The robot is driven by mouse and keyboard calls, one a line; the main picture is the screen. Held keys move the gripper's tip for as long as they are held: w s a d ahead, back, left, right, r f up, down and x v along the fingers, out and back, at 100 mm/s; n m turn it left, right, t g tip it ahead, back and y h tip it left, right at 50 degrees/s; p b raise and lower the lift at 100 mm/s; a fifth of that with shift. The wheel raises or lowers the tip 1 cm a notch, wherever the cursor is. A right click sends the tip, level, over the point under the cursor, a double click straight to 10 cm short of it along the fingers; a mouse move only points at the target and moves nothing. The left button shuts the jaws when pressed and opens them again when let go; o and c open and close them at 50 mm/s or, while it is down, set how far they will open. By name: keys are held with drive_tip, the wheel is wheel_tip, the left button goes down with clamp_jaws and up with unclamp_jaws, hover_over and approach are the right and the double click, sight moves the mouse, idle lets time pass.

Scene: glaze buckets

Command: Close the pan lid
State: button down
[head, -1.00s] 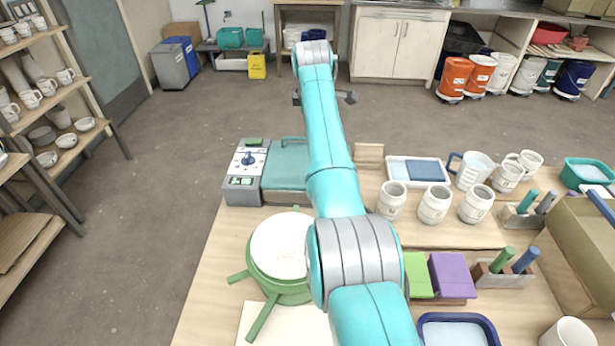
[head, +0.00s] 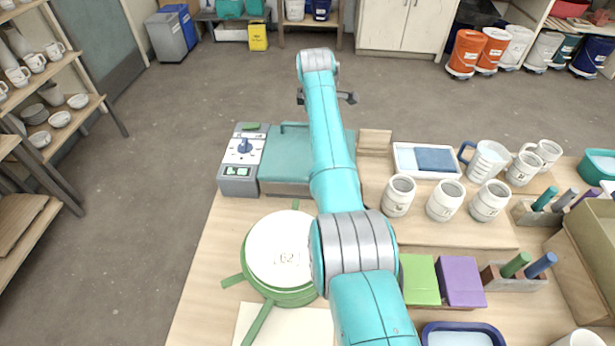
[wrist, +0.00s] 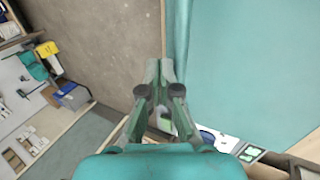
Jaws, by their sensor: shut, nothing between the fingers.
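A teal lid (head: 286,157) with a bar handle at its far edge lies over a low box beside a grey control unit (head: 242,160) with a blue knob. I cannot tell from the head view how far the lid is open. In the wrist view a large flat teal surface (wrist: 255,65), likely this lid, fills the right side close to my gripper. My gripper (wrist: 159,70) is shut and empty, its fingertips just left of that surface. I cannot tell whether they touch it. In the head view my arm hides part of the lid's right side, and the fingers are not clear.
A round green stand with a white disc (head: 284,250) is at the table's left front. White jars (head: 445,201), mugs (head: 488,160) and a tray (head: 427,160) stand to the right. Green (head: 420,280) and purple (head: 460,281) blocks lie right of my arm. Floor beyond the table is clear.

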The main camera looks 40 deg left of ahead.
drive_tip(key=shift+f, duration=0.15)
drive_tip(key=shift+w, duration=0.1)
idle(0.3)
wheel_tip(320, 180, up, 14)
drive_tip(key=w+a, duration=0.1)
drive_tip(key=w, duration=0.1)
drive_tip(key=shift+w+a, duration=0.15)
drive_tip(key=shift+a, duration=0.05)
drive_tip(key=shift+f, duration=0.1)
